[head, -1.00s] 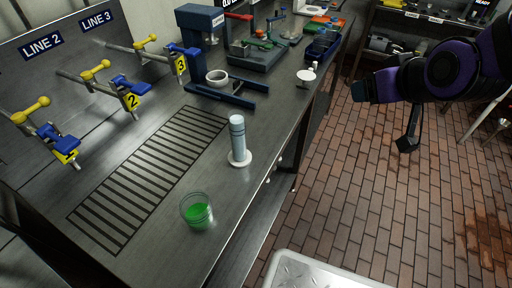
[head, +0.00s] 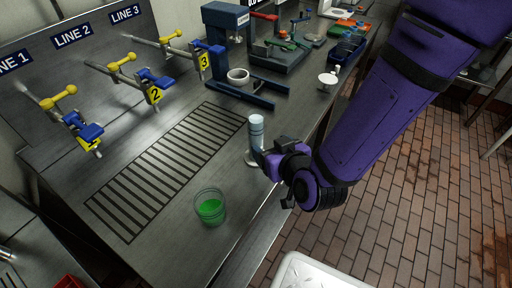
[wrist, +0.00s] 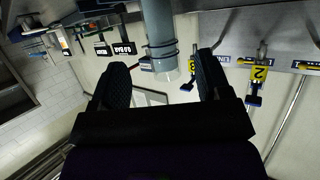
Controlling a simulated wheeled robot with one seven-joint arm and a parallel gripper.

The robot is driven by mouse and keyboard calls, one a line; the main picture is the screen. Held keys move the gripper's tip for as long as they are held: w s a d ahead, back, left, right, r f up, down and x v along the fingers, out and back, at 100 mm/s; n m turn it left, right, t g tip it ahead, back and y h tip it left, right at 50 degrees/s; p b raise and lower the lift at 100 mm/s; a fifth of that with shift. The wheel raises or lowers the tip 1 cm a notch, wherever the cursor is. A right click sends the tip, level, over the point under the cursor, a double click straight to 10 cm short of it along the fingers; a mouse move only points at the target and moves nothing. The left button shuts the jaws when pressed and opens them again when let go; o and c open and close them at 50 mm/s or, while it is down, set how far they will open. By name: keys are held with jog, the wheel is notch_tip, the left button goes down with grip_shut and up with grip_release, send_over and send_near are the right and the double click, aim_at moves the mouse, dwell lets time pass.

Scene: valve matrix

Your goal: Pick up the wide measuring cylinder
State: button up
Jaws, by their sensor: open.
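The measuring cylinder (head: 256,130) is a tall grey-blue tube with dark rings near its top and a pale round base. It stands upright on the steel bench near its front edge. My gripper (head: 270,160) is just to its right in the head view and hides part of its lower body and base. In the wrist view the cylinder (wrist: 158,30) comes down from the top edge, between the lines of my two dark fingers (wrist: 160,72). The fingers are apart with an empty gap. I cannot tell whether either finger touches the cylinder.
A glass beaker with green liquid (head: 210,208) stands nearer on the bench. A slotted drain grille (head: 165,165) lies left of the cylinder. A blue press stand (head: 225,45) with a white ring (head: 238,77) and yellow-handled valves (head: 122,62) are behind. A small white-based item (head: 328,80) stands farther back.

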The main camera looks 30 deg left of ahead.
aim_at(260, 138)
jog(key=x, duration=0.9)
jog(key=shift+w+a+f, duration=0.1)
jog(key=shift+a+f, duration=0.05)
jog(key=shift+a, duration=0.05)
grip_shut()
